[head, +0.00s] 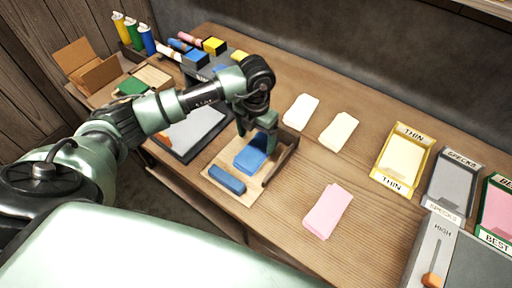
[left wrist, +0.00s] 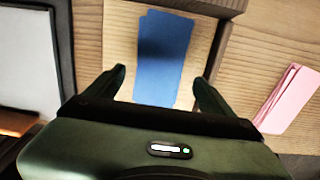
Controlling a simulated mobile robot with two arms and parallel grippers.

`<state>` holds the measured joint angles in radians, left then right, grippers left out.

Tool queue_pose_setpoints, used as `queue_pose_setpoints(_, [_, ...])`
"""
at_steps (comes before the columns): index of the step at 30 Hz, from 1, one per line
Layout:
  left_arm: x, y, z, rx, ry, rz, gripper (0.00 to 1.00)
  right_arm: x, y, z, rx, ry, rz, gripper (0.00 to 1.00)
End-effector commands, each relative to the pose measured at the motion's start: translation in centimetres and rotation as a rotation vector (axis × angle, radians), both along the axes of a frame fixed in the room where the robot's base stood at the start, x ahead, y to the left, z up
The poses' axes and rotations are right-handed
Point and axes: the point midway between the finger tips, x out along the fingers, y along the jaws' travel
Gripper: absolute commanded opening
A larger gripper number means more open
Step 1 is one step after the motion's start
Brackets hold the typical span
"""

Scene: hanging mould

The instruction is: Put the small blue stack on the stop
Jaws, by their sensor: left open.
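A small blue stack (head: 250,159) lies flat on the pale wooden board of the stop (head: 214,162), which has raised strips along its far and right sides. My left gripper (head: 257,136) is open just above the stack and points down at it. In the left wrist view the stack (left wrist: 165,60) lies between and beyond the open fingertips (left wrist: 160,77), with a dark shadow across it. The stack looks slightly skewed, with its sheets not quite even. I cannot tell whether the fingers touch it. My right gripper is not in view.
A blue bar (head: 227,180) lies at the board's front edge. A pink stack (head: 327,210) and two cream stacks (head: 300,111) (head: 338,131) lie to the right. Labelled trays, such as THIN (head: 402,159), stand farther right. A grey-white panel (head: 194,130) lies left. The table between is clear.

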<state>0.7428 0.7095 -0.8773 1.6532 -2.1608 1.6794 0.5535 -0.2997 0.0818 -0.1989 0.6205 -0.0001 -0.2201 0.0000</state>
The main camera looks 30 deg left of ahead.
Motion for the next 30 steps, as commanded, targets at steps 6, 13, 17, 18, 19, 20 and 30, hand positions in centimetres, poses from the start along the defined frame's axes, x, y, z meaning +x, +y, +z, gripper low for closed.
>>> queue_pose_setpoints(6, [0.1, 0.0, 4.2, 0.0, -0.004, -0.002, 0.83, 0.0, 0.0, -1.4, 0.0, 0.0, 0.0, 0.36])
queue_pose_setpoints(13, [0.0, 0.0, 6.4, 0.0, 0.001, -0.001, 0.83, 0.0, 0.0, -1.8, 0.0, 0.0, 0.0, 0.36])
queue_pose_setpoints(17, [0.0, 0.0, 6.6, 0.0, 0.001, -0.001, 0.83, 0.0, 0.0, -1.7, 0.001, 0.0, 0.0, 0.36])
queue_pose_setpoints(18, [0.0, 0.0, 6.6, 0.0, 0.001, -0.001, 0.83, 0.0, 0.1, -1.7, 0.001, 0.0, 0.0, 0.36])
queue_pose_setpoints(19, [0.0, 0.0, 6.6, 0.0, 0.001, 0.0, 0.83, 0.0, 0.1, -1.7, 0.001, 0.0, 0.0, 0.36])
queue_pose_setpoints(20, [0.0, 0.0, 6.6, 0.0, 0.001, 0.0, 0.83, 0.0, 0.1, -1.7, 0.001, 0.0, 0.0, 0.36])
queue_pose_setpoints(30, [0.0, 0.0, 6.6, 0.0, 0.002, 0.0, 0.83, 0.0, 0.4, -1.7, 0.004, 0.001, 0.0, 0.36])
